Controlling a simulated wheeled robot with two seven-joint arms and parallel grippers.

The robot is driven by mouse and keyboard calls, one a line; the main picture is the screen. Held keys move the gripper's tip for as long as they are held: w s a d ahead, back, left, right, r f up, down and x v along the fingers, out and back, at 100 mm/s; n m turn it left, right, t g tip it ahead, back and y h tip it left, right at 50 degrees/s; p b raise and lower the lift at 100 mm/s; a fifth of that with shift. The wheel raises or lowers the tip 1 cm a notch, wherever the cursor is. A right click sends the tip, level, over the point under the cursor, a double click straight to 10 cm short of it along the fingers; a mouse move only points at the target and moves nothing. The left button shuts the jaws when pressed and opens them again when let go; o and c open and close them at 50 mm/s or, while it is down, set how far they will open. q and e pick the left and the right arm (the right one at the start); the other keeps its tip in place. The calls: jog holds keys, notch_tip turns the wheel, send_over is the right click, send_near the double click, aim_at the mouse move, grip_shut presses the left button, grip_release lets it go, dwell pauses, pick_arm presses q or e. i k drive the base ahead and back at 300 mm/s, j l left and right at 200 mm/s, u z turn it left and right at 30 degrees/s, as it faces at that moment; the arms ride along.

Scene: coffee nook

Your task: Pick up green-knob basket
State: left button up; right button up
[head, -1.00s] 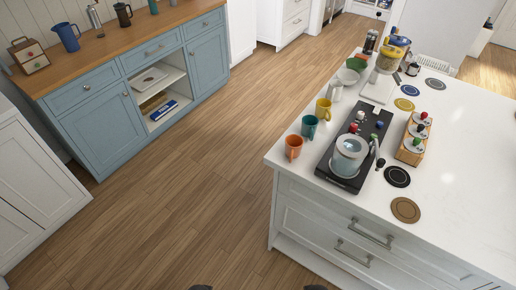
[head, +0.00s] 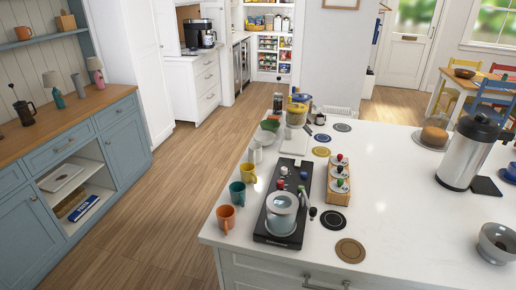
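A wooden stand (head: 340,198) on the white island counter holds several small round lidded pieces in a row. The nearest piece has a green knob (head: 339,183); this looks like the green-knob basket, though its body is small and partly hidden. A piece with a red knob (head: 339,158) sits at the far end of the stand. A black appliance (head: 266,236) just left of the stand also carries small coloured knobs, including a green one. Neither of my grippers shows in the head view.
The island counter (head: 400,220) is mostly clear right of the stand. A clear-lidded pot (head: 282,212) sits on the appliance. An orange mug (head: 226,218) stands near the left edge. A large steel urn (head: 464,155) stands at right. Wooden floor (head: 150,215) lies open between island and blue cabinets.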

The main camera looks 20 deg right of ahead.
aim_at(339, 186)
jog(key=z, duration=1.25)
